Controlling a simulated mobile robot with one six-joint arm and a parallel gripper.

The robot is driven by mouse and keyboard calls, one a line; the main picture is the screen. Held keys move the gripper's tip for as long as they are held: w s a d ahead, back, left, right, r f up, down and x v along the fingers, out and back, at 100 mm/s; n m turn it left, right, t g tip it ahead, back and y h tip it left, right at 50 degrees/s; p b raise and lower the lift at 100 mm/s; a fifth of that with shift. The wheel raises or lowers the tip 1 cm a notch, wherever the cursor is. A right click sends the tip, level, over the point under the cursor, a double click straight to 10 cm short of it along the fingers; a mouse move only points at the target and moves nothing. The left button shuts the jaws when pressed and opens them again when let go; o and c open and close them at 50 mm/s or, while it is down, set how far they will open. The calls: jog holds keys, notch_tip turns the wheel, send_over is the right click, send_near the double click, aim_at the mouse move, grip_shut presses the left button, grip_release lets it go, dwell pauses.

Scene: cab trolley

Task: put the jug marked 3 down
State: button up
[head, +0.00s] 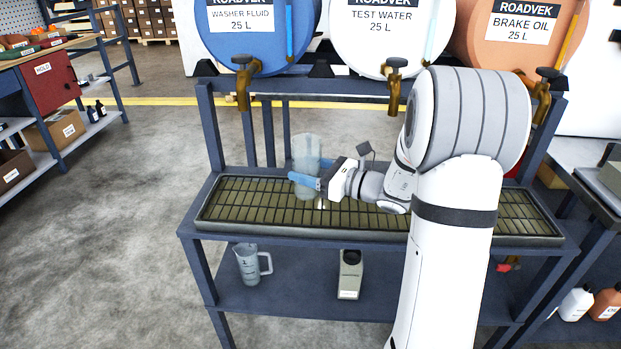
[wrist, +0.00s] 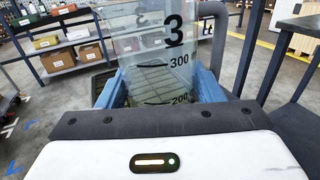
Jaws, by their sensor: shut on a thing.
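The clear jug marked 3 (head: 307,150) is upright over the left part of the drip grate (head: 235,205). In the wrist view the jug (wrist: 150,60) shows its black 3 and the 300 and 200 marks. My gripper (head: 304,184) is shut on it, with a blue finger on each side in the wrist view (wrist: 158,90). The jug's base is near the grate bars; I cannot tell whether it touches them.
Above the grate hang the taps of the washer fluid drum (head: 250,40), test water drum (head: 375,50) and brake oil drum (head: 490,55). Another jug (head: 248,264) and a grey device (head: 350,275) stand on the lower shelf. Bare grate lies left of the held jug.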

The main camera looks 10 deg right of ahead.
jog(key=shift+f, duration=0.85)
jog(key=shift+f, duration=0.1)
jog(key=o, duration=1)
jog(key=shift+o, duration=0.2)
